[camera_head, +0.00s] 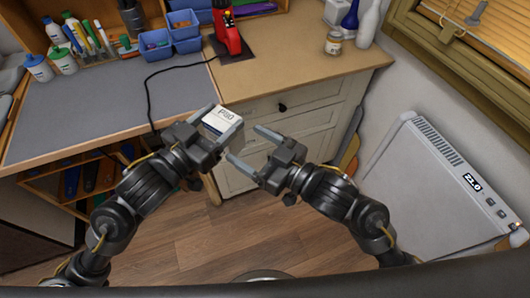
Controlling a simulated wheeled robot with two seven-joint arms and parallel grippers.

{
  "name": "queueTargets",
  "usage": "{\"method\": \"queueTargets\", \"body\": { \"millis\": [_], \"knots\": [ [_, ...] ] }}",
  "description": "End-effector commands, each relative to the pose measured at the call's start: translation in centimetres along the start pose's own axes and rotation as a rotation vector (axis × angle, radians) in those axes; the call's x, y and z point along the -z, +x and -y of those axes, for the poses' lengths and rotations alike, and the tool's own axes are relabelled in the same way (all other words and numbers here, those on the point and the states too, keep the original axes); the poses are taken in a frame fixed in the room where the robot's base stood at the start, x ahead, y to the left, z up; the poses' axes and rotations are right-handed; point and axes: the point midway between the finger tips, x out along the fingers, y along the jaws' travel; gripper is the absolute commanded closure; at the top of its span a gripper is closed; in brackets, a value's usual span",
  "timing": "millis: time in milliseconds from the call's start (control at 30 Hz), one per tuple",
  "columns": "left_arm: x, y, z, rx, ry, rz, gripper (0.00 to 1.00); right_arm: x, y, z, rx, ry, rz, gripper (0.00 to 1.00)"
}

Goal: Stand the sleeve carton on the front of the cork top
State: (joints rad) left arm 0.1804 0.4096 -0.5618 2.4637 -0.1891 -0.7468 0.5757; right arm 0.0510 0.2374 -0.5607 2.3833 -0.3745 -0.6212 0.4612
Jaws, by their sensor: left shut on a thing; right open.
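The sleeve carton (222,117), small and white with dark lettering on its upper face, is between the fingers of my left gripper (218,122). The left gripper is shut on it. It appears in front of the cork top (290,62), near its front left corner, with the drawers behind it in the picture. My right gripper (249,146) is open and empty, just right of the carton and lower in the picture. The carton's lower part is hidden by the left gripper.
A red device (227,32) on a black base stands at the back left of the cork top, its black cable crossing the grey mat (110,105). A jar (334,43) and bottles (368,22) stand back right. The front middle is clear. A white heater (425,195) stands right.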

Motion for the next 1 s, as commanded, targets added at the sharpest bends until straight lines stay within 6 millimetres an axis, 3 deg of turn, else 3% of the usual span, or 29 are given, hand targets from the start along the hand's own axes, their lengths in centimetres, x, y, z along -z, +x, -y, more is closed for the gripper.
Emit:
{"method": "queueTargets", "body": {
  "millis": [200, 433, 867, 1000],
  "knots": [
    [0.1, 0.0, 0.0, 0.000, 0.000, -0.001, 0.63, 0.1, 4.2, 0.0, 0.000, 0.003, -0.001, 0.25],
    [0.1, 0.0, 0.0, 0.000, 0.000, -0.001, 0.63, 0.0, 7.0, 0.0, -0.001, 0.002, 0.000, 0.25],
    [0.1, 0.0, 0.0, 0.000, 0.000, -0.001, 0.63, 0.0, 7.8, 0.0, 0.000, 0.000, 0.001, 0.25],
    [0.1, 0.0, 0.0, 0.000, 0.000, -0.001, 0.63, 0.0, 7.8, 0.0, 0.000, 0.000, 0.001, 0.43]
  ]
}}
